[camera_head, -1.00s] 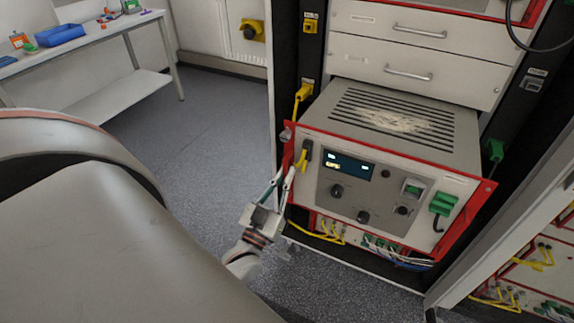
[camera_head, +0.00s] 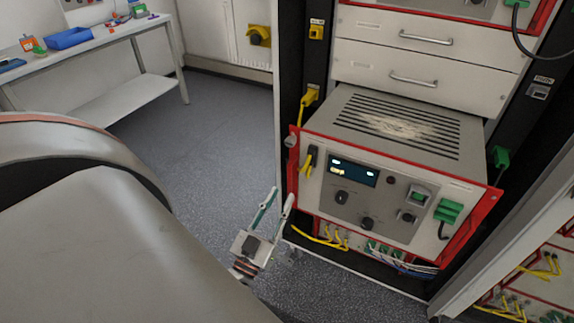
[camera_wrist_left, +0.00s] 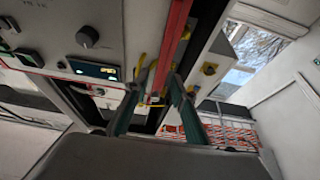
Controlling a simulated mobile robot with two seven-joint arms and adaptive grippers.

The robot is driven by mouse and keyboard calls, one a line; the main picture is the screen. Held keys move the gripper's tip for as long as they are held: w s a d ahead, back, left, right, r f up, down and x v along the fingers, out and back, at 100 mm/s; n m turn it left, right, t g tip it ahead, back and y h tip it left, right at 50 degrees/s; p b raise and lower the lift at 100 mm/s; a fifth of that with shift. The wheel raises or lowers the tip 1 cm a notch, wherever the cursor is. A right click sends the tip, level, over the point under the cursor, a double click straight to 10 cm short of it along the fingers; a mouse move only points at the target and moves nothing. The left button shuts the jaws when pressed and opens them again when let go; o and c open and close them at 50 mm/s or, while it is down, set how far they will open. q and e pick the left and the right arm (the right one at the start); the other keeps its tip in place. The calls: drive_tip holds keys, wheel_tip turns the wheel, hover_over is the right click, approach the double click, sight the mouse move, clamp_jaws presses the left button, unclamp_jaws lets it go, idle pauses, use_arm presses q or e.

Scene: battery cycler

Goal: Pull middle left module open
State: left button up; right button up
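The module (camera_head: 375,203) juts forward out of the rack, with its vented grey top exposed. Its grey front panel has a red frame, a lit display, knobs and green plugs. It also shows in the left wrist view (camera_wrist_left: 58,42), turned sideways at upper left. My right gripper does not show.
Closed white drawers (camera_head: 420,62) sit above the module. Yellow cables (camera_head: 318,237) hang below it. A rack side panel (camera_head: 465,262) stands to the right. The floor (camera_head: 215,130) between is clear.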

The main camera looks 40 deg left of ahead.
use_arm(q)
drive_tip(key=v, duration=0.6)
drive_tip(key=shift+w, duration=0.1)
idle(0.3)
drive_tip(key=w+d+f+m+g+h, duration=0.35)
drive_tip(key=d+f+g+h, duration=0.2)
drive_tip(key=d+f, duration=0.3)
drive_tip(key=s+d+f+m+g+h, duration=0.2)
drive_tip(key=s+d+f+m+g, duration=0.1)
drive_tip(key=s+d+f+g, duration=0.2)
wheel_tip(320, 180, down, 4)
drive_tip(key=shift+s+d+r, duration=0.2)
drive_tip(key=shift+s+d, duration=0.2)
drive_tip(key=shift+d, duration=0.85)
drive_tip(key=shift+m+g, duration=0.25)
drive_tip(key=shift+a, duration=0.1)
